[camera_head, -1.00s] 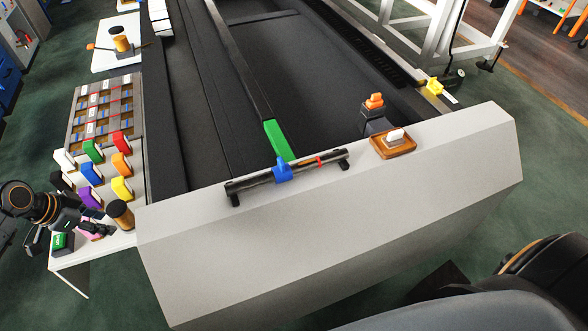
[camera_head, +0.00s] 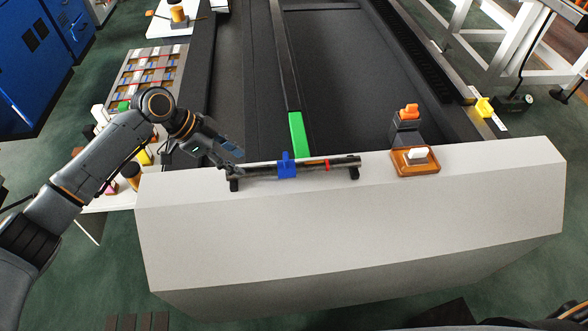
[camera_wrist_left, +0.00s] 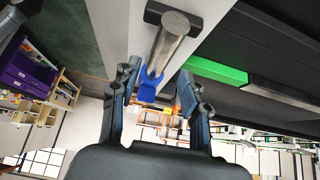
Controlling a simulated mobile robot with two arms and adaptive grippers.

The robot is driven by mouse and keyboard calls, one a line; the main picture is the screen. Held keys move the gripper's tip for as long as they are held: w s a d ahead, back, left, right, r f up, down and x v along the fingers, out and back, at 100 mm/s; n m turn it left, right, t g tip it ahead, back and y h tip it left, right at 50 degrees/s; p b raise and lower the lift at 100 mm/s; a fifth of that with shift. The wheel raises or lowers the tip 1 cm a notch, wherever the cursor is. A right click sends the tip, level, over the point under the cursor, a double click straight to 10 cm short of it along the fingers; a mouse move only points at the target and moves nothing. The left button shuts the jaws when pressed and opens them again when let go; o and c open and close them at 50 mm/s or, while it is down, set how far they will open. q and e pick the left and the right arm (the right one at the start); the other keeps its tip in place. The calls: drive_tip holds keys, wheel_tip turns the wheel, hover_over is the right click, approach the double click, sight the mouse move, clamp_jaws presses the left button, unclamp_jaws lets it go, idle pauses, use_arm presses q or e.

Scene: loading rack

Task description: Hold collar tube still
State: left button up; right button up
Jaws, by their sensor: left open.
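A dark tube (camera_head: 258,171) lies level on two short black supports along the top edge of the light grey housing. It carries a blue collar (camera_head: 286,165) near its middle and a red ring (camera_head: 327,164) to the right. My left gripper (camera_head: 232,158) is open at the left end of the tube, just above or beside it. In the left wrist view, the tube (camera_wrist_left: 170,50) runs away between the two open fingers, with the blue collar (camera_wrist_left: 152,84) farther along. No contact can be made out. My right gripper is out of view.
A green bar (camera_head: 298,135) ends just behind the tube. A side table at left holds coloured blocks, partly behind my left arm. The housing front is clear.

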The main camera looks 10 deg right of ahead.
sight(250, 168)
use_arm(q)
drive_tip(key=b+x, duration=0.2)
drive_tip(key=x, duration=0.2)
drive_tip(key=shift+d+r, duration=0.1)
drive_tip(key=shift+d, duration=0.2)
drive_tip(key=shift+d+f+b, duration=0.15)
drive_tip(key=shift+f+b, duration=0.2)
drive_tip(key=shift+b, duration=0.05)
drive_tip(key=shift+d+f+b, duration=0.15)
drive_tip(key=shift+f+b, duration=0.15)
drive_tip(key=shift+f, duration=0.05)
drive_tip(key=shift+d+f+b, duration=0.3)
drive_tip(key=shift+d+f, duration=0.15)
drive_tip(key=c, duration=0.9)
drive_tip(key=o, duration=0.3)
clamp_jaws()
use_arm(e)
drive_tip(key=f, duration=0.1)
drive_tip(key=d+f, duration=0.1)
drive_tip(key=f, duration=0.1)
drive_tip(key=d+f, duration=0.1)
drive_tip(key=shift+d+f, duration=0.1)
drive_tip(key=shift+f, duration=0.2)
